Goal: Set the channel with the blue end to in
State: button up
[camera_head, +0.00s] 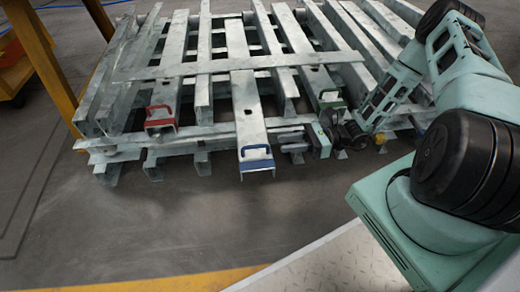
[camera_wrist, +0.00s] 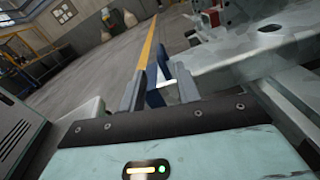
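The channel with the blue end (camera_head: 247,108) is a long grey metal channel in the middle of the rack, in the head view. Its blue handle (camera_head: 257,163) is at the near end, which sticks out toward me past the red and green ends. My gripper (camera_head: 293,147) is just right of this end, fingers pointing left toward it. In the wrist view my gripper (camera_wrist: 158,92) has its two grey fingers apart, with the blue handle (camera_wrist: 152,80) showing in the gap. I cannot tell whether the fingers touch it.
A channel with a red handle (camera_head: 159,122) lies to the left, and one with a green handle (camera_head: 329,100) to the right, behind my gripper. The galvanised rack (camera_head: 240,64) has crossbars. A yellow post (camera_head: 45,60) stands at the left. The floor in front is clear.

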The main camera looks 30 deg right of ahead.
aim_at(260, 146)
jog(key=b+x, duration=0.2)
jog(key=x, duration=0.5)
jog(key=shift+a+f+b, duration=0.15)
jog(key=shift+b, duration=0.2)
jog(key=shift+w+a, duration=0.25)
jog(key=shift+a, duration=0.25)
grip_shut()
